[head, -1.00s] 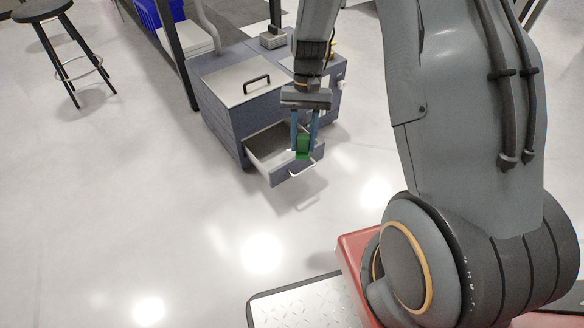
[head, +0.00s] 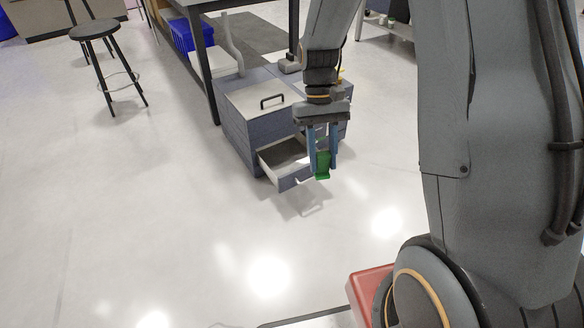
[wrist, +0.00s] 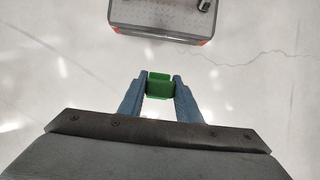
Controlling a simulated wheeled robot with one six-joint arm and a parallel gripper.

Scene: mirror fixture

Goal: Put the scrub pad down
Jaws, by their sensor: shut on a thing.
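The green scrub pad (head: 322,166) is held between the two blue fingers of my gripper (head: 322,160), which points down. In the wrist view the pad (wrist: 159,86) sits between the fingertips of my gripper (wrist: 160,88), with bare floor behind it. In the head view the pad appears in front of the right end of an open drawer (head: 283,160) in a grey-blue cabinet (head: 248,125). I cannot tell its exact height above the floor.
A black stool (head: 95,30) is at the upper left. The pale floor (head: 130,220) in front is clear.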

